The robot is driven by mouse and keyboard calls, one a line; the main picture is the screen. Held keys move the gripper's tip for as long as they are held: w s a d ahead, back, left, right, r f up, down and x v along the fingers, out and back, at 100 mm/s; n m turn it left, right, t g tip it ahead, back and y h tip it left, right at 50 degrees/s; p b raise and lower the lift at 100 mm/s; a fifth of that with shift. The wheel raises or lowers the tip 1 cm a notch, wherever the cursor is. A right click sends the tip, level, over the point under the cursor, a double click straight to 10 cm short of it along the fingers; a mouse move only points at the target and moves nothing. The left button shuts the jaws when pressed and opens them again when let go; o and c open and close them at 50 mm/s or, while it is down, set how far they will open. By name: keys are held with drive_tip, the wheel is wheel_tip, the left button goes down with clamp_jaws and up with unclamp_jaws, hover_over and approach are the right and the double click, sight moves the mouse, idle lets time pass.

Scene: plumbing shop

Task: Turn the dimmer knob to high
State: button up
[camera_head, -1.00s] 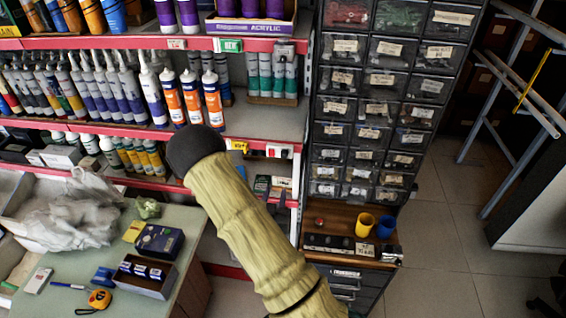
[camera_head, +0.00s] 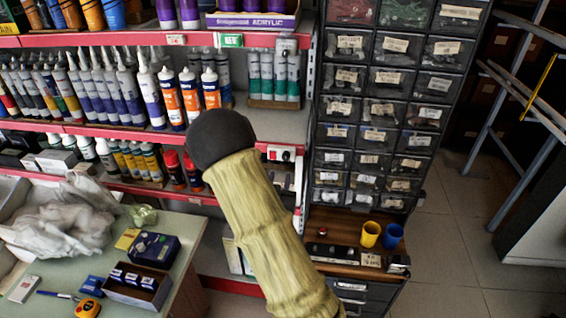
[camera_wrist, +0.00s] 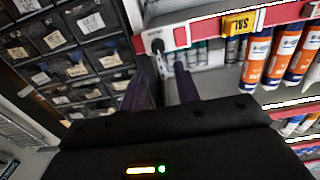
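The dimmer is a white plate with a small round dark knob (camera_wrist: 157,45) on the red shelf edge, just beyond my fingertips in the wrist view. In the head view a white plate with a dark knob (camera_head: 286,154) shows on the middle red shelf edge, right of my arm. My gripper (camera_wrist: 167,75) points toward the knob in the wrist view. Its two dark fingers are apart, with nothing seen between them. They look short of the knob, though contact is hard to judge. In the head view my arm's black rounded part and olive sleeve stand before the shelf, and the gripper is hidden.
Shelves hold orange-and-white tubes (camera_head: 190,95) and other cartridges. A drawer cabinet (camera_head: 375,100) stands right of the knob. A yellow cup (camera_head: 370,234) and a blue cup (camera_head: 391,236) stand on its wooden ledge. A table (camera_head: 185,240) with boxes is at lower left.

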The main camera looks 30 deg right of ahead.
sight(286, 158)
drive_tip(key=p+x, duration=0.2)
drive_tip(key=x, duration=0.7)
drive_tip(key=shift+s+d+p, duration=0.1)
drive_tip(key=shift+d+p, duration=0.05)
drive_tip(key=shift+p, duration=0.2)
drive_tip(key=shift+c, duration=0.2)
clamp_jaws()
